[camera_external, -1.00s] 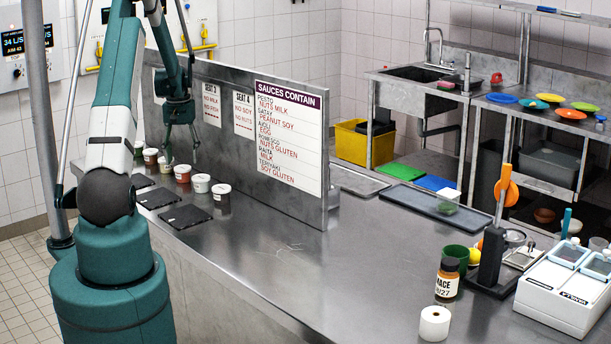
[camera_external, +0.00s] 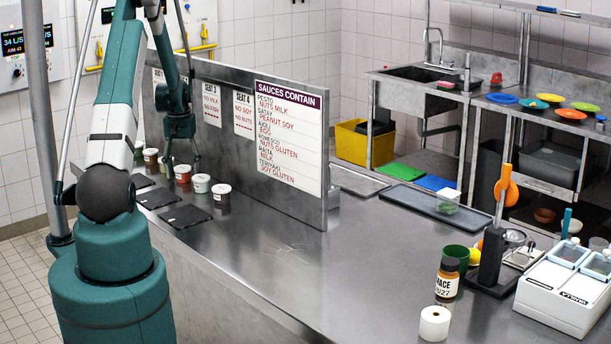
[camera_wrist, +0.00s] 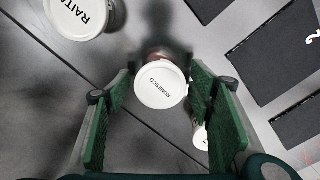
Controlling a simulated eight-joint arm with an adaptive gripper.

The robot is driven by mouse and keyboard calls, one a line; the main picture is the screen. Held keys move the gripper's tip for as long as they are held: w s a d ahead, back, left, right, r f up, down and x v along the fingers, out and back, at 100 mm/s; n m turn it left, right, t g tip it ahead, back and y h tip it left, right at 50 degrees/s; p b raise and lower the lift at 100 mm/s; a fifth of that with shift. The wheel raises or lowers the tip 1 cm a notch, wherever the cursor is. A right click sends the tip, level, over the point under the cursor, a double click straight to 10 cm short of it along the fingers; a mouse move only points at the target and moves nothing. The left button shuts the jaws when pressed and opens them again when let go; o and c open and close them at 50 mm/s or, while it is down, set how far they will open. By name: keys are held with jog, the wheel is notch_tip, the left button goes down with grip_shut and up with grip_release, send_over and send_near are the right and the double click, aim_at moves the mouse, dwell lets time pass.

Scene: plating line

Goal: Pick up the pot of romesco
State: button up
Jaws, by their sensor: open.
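The pot of romesco (camera_wrist: 161,88) has a white lid lettered ROMESCO and shows between my fingers in the wrist view. In the external view the red pot below my fingers (camera_external: 183,179) appears to be it, standing upright in the row on the counter. My gripper (camera_external: 182,158) is open, pointing down just above that pot. In the wrist view its green finger pads (camera_wrist: 160,100) stand apart on either side of the lid, with a gap showing. I cannot tell how far the fingertips reach down beside the pot.
A raita pot (camera_wrist: 78,14) stands close by, and another white-lidded pot (camera_wrist: 200,137) is partly hidden by my right finger. Dark mats (camera_external: 186,216) lie in front of the row. The upright sauce board (camera_external: 290,145) stands behind. The counter's middle (camera_external: 300,265) is clear.

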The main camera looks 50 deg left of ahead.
aim_at(182, 167)
jog(key=shift+c, duration=0.2)
jog(key=c, duration=0.8)
jog(key=shift+c, duration=0.2)
jog(key=shift+r, duration=0.1)
jog(key=shift+r+b, duration=0.45)
jog(key=shift+r, duration=4.5)
